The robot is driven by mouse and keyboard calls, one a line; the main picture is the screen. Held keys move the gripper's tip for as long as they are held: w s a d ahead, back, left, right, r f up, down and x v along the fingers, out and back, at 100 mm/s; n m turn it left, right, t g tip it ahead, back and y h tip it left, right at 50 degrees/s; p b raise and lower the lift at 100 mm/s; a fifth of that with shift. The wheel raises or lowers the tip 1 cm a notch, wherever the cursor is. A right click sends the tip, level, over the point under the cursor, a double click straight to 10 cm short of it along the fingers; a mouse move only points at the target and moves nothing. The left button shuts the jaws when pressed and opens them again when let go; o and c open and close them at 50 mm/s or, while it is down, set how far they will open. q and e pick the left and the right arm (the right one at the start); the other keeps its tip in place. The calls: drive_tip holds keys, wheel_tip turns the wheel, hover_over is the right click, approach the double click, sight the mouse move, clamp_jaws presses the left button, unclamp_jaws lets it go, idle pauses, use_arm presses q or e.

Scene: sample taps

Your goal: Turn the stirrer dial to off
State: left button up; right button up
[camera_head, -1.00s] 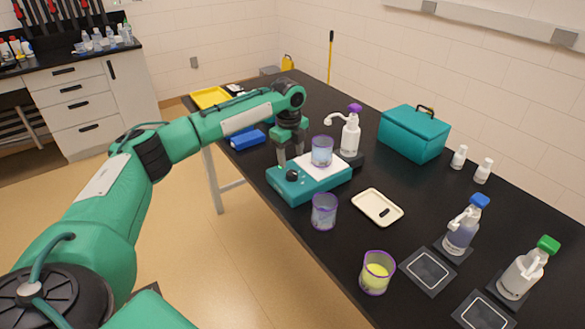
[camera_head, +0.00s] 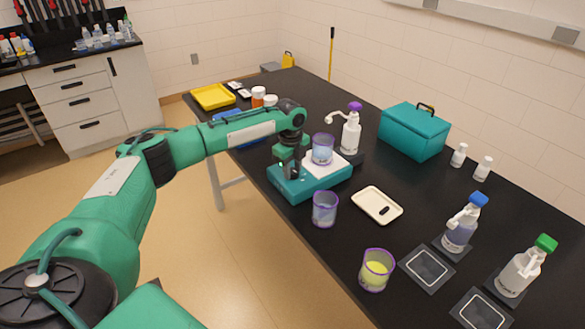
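The teal stirrer (camera_head: 312,186) with a white top plate stands near the table's left edge. A beaker with a purple rim (camera_head: 322,150) and bluish liquid sits on its plate. My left gripper (camera_head: 290,172) points down over the stirrer's front left part, at the black dial. The gripper's fingers and wrist hide most or all of the dial, so its setting cannot be read. Whether the fingers touch the dial or are closed on it is unclear. My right gripper is not in view.
A white pump bottle with a purple cap (camera_head: 351,130) stands behind. A beaker of yellow liquid (camera_head: 375,271) is nearer.

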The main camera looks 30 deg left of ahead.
use_arm(q)
drive_tip(key=shift+r+n+p, duration=0.15)
drive_tip(key=shift+n+p, duration=0.35)
drive_tip(key=shift+p, duration=0.35)
drive_tip(key=n+p, duration=0.6)
drive_tip(key=p, duration=0.1)
drive_tip(key=shift+d+r+n+p, duration=0.1)
drive_tip(key=shift+n+p, duration=0.25)
drive_tip(key=shift+n, duration=0.05)
drive_tip(key=n+p, duration=0.3)
drive_tip(key=n, duration=0.1)
drive_tip(key=shift+n+y+p, duration=0.3)
drive_tip(key=shift+p, duration=0.1)
drive_tip(key=n+p, duration=0.2)
drive_tip(key=n, duration=0.1)
drive_tip(key=shift+w+n, duration=0.1)
drive_tip(key=shift+n, duration=0.2)
drive_tip(key=n+p, duration=0.2)
drive_tip(key=n, duration=0.1)
drive_tip(key=shift+n+g+p, duration=0.3)
drive_tip(key=n+p, duration=0.2)
drive_tip(key=n, duration=0.2)
drive_tip(key=shift+w+f+n+p, duration=0.15)
drive_tip(key=shift+n+p, duration=0.4)
drive_tip(key=shift+n, duration=1.05)
